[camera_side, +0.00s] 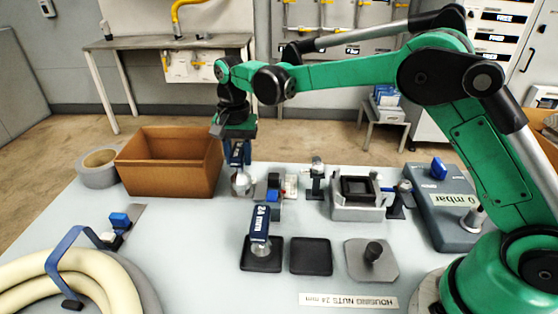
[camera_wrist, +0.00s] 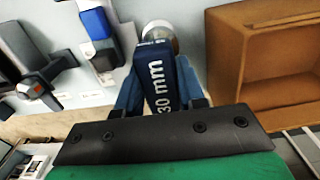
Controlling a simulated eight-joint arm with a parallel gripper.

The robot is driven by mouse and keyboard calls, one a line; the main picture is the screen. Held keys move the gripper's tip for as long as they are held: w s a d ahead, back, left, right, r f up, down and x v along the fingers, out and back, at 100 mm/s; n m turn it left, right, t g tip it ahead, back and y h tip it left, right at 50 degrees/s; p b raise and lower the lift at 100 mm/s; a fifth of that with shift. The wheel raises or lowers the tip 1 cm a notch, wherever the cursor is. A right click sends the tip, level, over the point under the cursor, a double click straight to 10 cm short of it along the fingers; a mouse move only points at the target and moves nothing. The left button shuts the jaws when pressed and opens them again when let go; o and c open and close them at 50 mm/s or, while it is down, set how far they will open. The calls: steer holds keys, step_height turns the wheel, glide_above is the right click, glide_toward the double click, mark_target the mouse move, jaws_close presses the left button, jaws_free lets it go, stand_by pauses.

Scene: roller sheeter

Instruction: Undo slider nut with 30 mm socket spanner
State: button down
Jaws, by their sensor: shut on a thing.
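My gripper (camera_side: 237,148) is shut on the blue 30 mm socket spanner (camera_side: 241,183), which hangs upright with its silver socket down, just right of the brown box. In the wrist view the spanner's "30 mm" label (camera_wrist: 158,85) shows between my two fingers (camera_wrist: 160,98), with the round metal socket beyond it. A blue-and-dark clamp-like part (camera_side: 273,188) stands close to the right of the socket; I cannot tell whether they touch. I cannot make out the slider nut in either view.
The open brown box (camera_side: 168,165) stands left of the spanner, with a tape roll (camera_side: 99,168) beside it. A 24 mm spanner (camera_side: 260,225) stands on a black pad; the pad to its right (camera_side: 311,257) is empty. A coiled hose (camera_side: 85,285) lies front left.

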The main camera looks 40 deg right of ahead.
steer(key=shift+f, duration=0.75)
stand_by(0.4)
